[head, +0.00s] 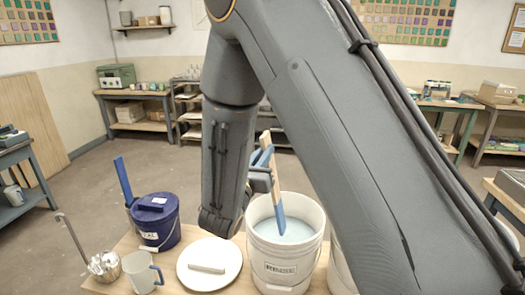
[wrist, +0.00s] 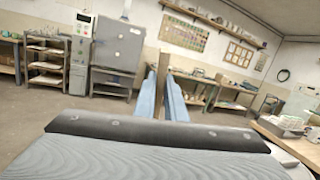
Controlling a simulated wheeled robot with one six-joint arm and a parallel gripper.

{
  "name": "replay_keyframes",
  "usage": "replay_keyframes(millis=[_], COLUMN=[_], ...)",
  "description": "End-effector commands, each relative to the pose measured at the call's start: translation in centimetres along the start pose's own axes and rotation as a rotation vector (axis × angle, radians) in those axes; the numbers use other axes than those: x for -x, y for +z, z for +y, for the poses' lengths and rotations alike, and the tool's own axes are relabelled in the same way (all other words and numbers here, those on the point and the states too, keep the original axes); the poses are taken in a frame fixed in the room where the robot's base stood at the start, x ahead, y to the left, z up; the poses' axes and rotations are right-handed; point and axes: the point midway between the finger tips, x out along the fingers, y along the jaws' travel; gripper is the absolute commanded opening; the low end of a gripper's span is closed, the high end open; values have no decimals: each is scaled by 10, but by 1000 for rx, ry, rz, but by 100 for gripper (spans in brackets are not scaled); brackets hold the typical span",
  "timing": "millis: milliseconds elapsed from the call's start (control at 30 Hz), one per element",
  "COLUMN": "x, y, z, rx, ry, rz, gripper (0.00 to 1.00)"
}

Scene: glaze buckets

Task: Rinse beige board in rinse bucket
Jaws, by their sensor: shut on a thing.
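My gripper (head: 264,158) is shut on the beige board (head: 276,183), its pale blue fingers on either side of it. The board is nearly upright and slightly tilted. Its top is bare beige and its lower part looks blue. The lower end is inside the mouth of the white rinse bucket (head: 287,270), at the pale blue liquid (head: 285,230); how deep it goes I cannot tell. In the wrist view the board (wrist: 164,68) shows as a narrow strip between the fingers. My arm hides part of the scene.
Left of the rinse bucket are a white round plate (head: 190,280) with a pale block, a dark blue lidded bucket (head: 157,222), a mug (head: 142,272) and a metal container of tools (head: 104,266). Another white bucket (head: 338,275) stands close right, partly hidden.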

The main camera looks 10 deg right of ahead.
Motion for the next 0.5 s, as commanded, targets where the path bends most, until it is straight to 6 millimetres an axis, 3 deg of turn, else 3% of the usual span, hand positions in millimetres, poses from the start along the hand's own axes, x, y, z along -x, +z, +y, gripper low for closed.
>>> replay_keyframes(millis=[500], x=[0], y=[-49], z=[1], rx=[1], ry=[1], rz=[-1], gripper=[0])
